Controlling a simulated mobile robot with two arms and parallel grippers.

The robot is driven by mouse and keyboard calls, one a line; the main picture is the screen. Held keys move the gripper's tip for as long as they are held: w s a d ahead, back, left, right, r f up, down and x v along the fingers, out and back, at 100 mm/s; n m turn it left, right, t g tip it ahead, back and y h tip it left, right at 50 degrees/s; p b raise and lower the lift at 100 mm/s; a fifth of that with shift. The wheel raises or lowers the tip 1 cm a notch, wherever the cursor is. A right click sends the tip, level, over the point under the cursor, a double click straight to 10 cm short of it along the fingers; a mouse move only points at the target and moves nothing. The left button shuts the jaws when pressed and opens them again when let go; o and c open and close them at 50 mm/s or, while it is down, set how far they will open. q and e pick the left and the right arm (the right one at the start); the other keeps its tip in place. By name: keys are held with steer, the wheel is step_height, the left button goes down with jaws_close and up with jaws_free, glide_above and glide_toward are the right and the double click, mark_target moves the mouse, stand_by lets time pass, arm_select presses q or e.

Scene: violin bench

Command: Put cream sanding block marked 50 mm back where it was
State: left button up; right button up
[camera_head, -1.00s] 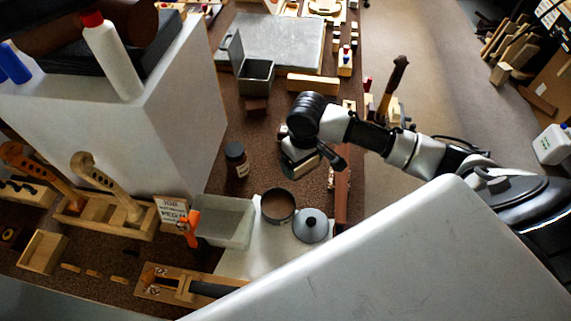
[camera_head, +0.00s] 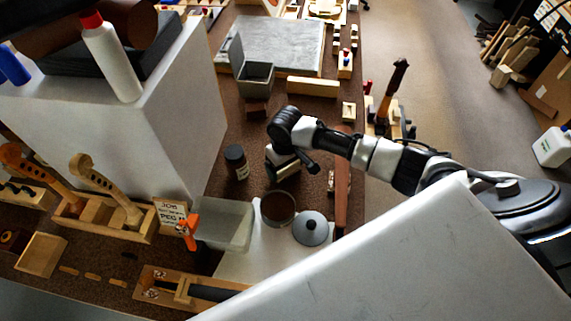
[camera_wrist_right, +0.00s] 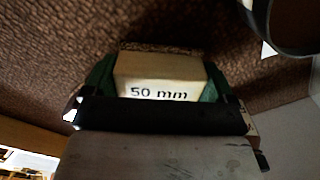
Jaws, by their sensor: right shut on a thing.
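My right gripper (camera_head: 286,170) is over the brown bench between the dark jar and the round tin. In the right wrist view it is shut on the cream sanding block (camera_wrist_right: 160,78), whose face reads "50 mm". The green finger pads press on both sides of the block. The block's far edge is close to the brown bench surface; I cannot tell if it touches. In the head view the block is mostly hidden by my gripper. My left gripper is not in view.
A dark jar (camera_head: 236,162) stands just left of my right gripper. A round tin (camera_head: 278,208) and a grey lid (camera_head: 311,229) are just in front. A grey open box (camera_head: 255,76), a long wooden block (camera_head: 312,87) and a small dark block (camera_head: 256,110) lie behind. A long brown strip (camera_head: 342,190) lies to the right.

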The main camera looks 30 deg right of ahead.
steer(key=shift+f, duration=0.1)
steer(key=o, duration=0.8)
steer(key=shift+c, duration=0.2)
step_height(320, 180, up, 12)
